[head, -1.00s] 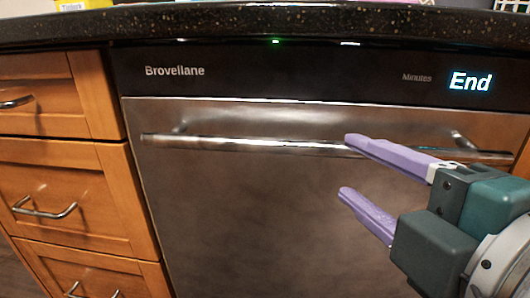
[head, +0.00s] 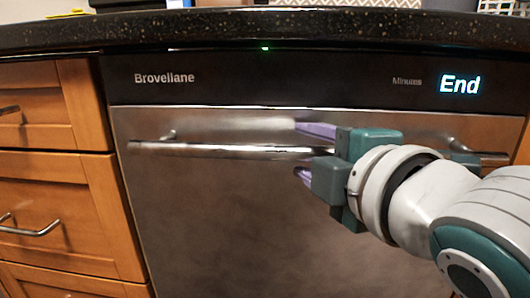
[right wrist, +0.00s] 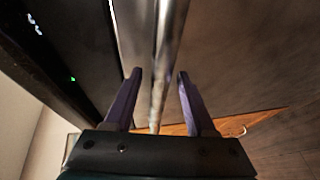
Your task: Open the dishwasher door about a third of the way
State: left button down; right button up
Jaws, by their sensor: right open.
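The dishwasher door (head: 220,225) is steel and stands shut under the black control panel. Its long horizontal bar handle (head: 220,150) runs across the upper part of the door. Whether the bar touches a finger is hard to tell. My left gripper is not in view.
The control panel (head: 300,80) shows "End" and a small green light. A dark speckled countertop (head: 220,30) overhangs above. Wooden drawers (head: 50,190) with metal handles stand at the left. The floor (right wrist: 285,145) shows in the wrist view.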

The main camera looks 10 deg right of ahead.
grip_shut()
dwell(1.3)
